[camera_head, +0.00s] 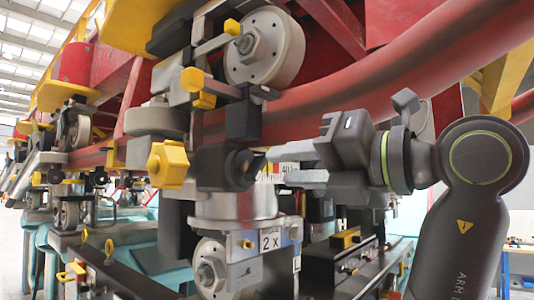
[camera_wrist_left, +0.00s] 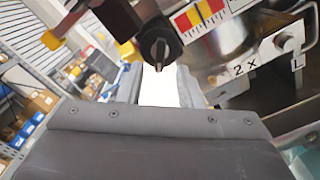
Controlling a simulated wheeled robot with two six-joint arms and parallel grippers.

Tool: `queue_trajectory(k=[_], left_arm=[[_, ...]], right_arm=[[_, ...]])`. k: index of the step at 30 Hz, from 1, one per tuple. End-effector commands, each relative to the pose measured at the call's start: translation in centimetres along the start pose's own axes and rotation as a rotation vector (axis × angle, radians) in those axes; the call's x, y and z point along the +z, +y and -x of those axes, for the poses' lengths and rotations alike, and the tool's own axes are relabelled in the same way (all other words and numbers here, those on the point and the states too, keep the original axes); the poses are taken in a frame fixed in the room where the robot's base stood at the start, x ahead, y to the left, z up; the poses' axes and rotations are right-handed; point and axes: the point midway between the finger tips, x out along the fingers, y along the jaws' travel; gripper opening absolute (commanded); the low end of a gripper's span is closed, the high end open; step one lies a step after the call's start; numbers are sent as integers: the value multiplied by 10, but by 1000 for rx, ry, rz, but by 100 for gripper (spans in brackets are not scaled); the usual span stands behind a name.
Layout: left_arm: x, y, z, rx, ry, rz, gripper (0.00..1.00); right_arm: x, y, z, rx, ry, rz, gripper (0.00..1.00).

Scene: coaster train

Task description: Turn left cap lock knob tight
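The cap lock knob (camera_wrist_left: 160,48) is a small dark knob with a slot-like ridge across its face, on a black housing. In the head view the black housing (camera_head: 220,168) sits beside the yellow hex cap, with the knob on its right side. My left gripper (camera_head: 276,166) points left at the knob from the right. Its grey fingers are apart, with a gap between them. In the left wrist view the knob lies just beyond the fingertips (camera_wrist_left: 158,72), in line with the gap. Contact between finger and knob cannot be told. My right gripper is not in view.
A red coaster rail (camera_head: 400,75) runs above my gripper. Below is a metal block marked "2 x" (camera_head: 270,241). A red and yellow scale (camera_wrist_left: 205,14) is beside the knob.

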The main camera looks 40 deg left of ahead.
Motion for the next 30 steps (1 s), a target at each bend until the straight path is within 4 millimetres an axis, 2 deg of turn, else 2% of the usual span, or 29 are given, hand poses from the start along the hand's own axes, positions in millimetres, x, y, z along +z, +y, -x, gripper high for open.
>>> queue_trajectory(k=[1,3,9,20,28,30], left_arm=[[3,2,-10,2,3,1,33],[2,3,-21,3,2,2,33],[2,1,-42,2,0,0,33],[0,0,-47,2,-1,0,33],[0,0,-47,1,-1,0,0],[0,0,-47,1,-1,0,0]], right_arm=[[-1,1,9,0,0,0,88],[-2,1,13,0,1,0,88],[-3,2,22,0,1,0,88],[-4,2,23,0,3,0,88],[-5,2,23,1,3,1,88],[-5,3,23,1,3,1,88]])
